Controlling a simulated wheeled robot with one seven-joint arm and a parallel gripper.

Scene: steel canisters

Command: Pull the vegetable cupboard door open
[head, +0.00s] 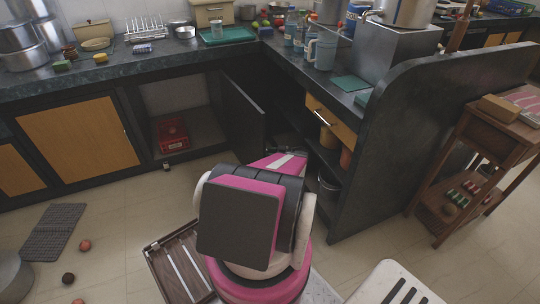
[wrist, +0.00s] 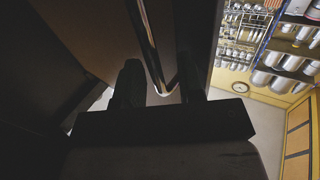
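A dark cupboard door (head: 243,110) stands swung out from the left counter in the head view, with the cupboard interior (head: 185,105) showing to its left. In the wrist view, a shiny metal bar handle (wrist: 151,45) runs down between the two dark fingers of my gripper (wrist: 158,85). The fingers are apart, with a gap on the handle's right side. I cannot tell whether the left finger touches it. In the head view, my arm reaches toward the counter corner and hides most of my gripper and the handle.
A red crate (head: 172,134) sits inside the open cupboard. A drawer with a wooden front (head: 331,120) and open shelves are right of my arm. A slatted wooden piece (head: 180,265) lies on the floor close by. Small round items and a grey mat (head: 53,232) lie at left.

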